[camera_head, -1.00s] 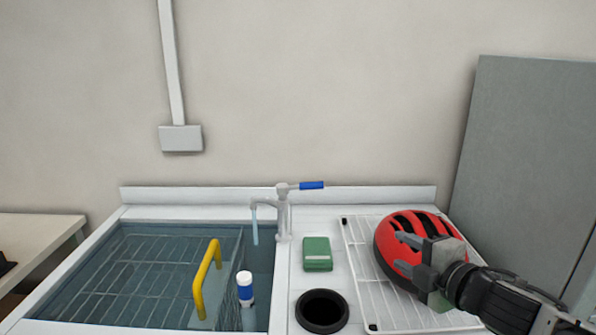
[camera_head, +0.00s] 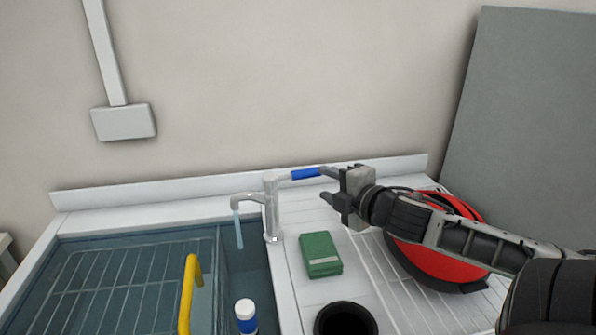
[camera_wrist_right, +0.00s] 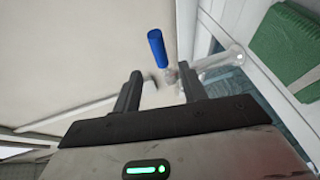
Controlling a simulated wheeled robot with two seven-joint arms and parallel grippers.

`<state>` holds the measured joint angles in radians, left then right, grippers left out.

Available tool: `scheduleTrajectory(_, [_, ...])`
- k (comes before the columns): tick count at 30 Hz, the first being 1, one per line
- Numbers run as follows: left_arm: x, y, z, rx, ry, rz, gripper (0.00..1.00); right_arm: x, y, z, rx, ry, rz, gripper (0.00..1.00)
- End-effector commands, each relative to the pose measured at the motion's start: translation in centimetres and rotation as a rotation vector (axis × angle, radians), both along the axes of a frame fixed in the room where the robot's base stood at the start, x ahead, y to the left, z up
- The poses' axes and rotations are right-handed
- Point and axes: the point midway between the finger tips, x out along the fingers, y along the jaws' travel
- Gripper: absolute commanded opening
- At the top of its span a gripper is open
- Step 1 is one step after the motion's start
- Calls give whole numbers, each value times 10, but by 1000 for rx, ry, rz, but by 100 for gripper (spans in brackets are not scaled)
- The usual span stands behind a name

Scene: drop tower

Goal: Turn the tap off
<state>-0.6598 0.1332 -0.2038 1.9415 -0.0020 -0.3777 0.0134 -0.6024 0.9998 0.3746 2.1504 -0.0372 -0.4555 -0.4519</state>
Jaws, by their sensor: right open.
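The metal tap (camera_head: 270,210) stands at the back edge of the sink, with a stream of water (camera_head: 238,230) falling from its spout. Its blue lever handle (camera_head: 304,174) points to the right. My right gripper (camera_head: 324,184) is open at the right end of the handle. In the right wrist view the blue handle (camera_wrist_right: 157,48) shows beyond the open fingertips (camera_wrist_right: 163,80), and the tap body (camera_wrist_right: 215,62) is to its right. I cannot tell whether a finger touches the handle. My left gripper is out of view.
A green box (camera_head: 320,254) and a black round ring (camera_head: 345,320) sit right of the sink. A red helmet (camera_head: 440,262) lies on the white rack under my right arm. A yellow handle (camera_head: 188,290) and a white-blue bottle (camera_head: 246,314) stand in the basin.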

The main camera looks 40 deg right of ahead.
Motion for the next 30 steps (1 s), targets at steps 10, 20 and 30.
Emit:
scheduleTrajectory(10, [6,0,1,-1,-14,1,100,50,-6,-8,0,-4,-1,42])
scheduleTrajectory(20, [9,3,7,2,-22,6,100,89,-10,-16,2,-3,-3,42])
scheduleTrajectory(30, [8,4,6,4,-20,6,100,106,-11,-22,1,0,0,42])
